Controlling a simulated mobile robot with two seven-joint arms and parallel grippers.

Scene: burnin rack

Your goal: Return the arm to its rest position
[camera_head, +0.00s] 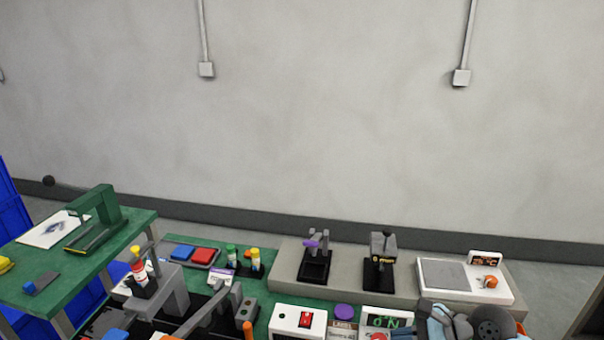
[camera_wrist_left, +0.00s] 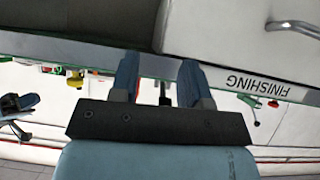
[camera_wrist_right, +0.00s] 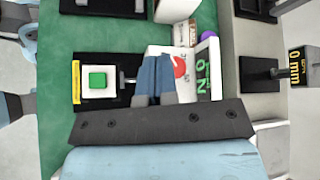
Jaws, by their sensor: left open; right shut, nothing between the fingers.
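My left gripper (camera_wrist_left: 159,78) shows in the left wrist view, its two blue-grey fingers apart with nothing between them. Part of my right arm (camera_head: 436,325) shows at the bottom right of the head view. My left arm is not clearly seen there.
A green button box (camera_wrist_right: 97,78) is left of the right fingers. A green-lettered display (camera_wrist_right: 203,85) and a gauge reading 0 mm (camera_wrist_right: 297,66) are to the right. In the head view, a green stand (camera_head: 122,215) and two black-based fixtures (camera_head: 316,266) occupy the benches.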

